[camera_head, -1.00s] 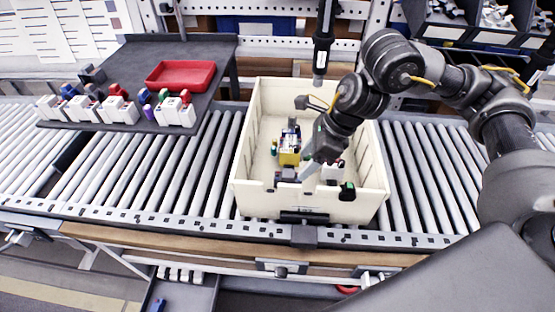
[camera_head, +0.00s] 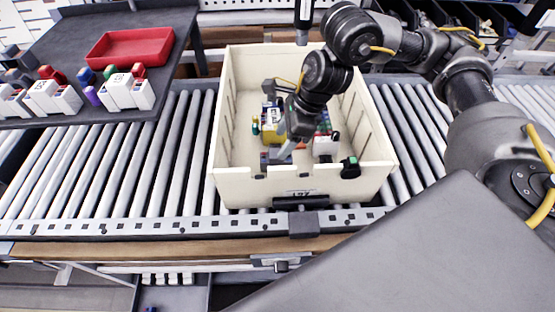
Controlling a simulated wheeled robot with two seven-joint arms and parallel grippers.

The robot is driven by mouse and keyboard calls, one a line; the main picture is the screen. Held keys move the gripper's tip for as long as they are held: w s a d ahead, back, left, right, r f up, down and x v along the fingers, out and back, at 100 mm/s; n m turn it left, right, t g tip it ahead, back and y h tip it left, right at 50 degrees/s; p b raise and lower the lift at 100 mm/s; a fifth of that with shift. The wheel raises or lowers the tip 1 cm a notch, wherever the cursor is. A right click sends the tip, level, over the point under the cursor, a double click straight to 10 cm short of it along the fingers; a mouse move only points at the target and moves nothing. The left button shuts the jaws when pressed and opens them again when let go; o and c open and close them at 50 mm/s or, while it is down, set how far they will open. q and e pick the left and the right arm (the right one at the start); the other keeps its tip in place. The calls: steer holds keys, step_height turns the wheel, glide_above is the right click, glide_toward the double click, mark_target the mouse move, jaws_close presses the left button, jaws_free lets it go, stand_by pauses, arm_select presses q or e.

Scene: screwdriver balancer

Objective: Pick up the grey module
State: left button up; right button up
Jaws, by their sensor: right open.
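A small grey module (camera_head: 273,158) stands inside the cream crate (camera_head: 222,165), close to its front wall. My right gripper (camera_head: 285,150) reaches down into the crate from the upper right. It is open, with its light finger close beside the grey module. I cannot tell whether they touch. The gripper body hides part of the crate's contents. My left gripper is not in view.
The crate also holds a yellow module (camera_head: 269,127), a white module (camera_head: 325,146) and a black-and-green part (camera_head: 350,167) at the front right. The crate sits on a roller conveyor (camera_head: 140,160). A red tray (camera_head: 130,46) lies on the dark shelf at left.

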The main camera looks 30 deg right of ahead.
mark_target(277, 153)
steer(key=x, duration=0.3)
steer(key=shift+w+a+f, duration=0.1)
steer(key=shift+w+f, duration=0.1)
steer(key=shift+f, duration=0.4)
steer(key=x, duration=0.1)
steer(key=p+x, duration=0.1)
steer(key=x, duration=0.1)
steer(key=shift+d+f, duration=0.25)
steer(key=shift+f, duration=0.2)
steer(key=shift+w+a+f, duration=0.15)
steer(key=shift+a+f, duration=0.05)
steer(key=shift+f, duration=0.25)
jaws_close()
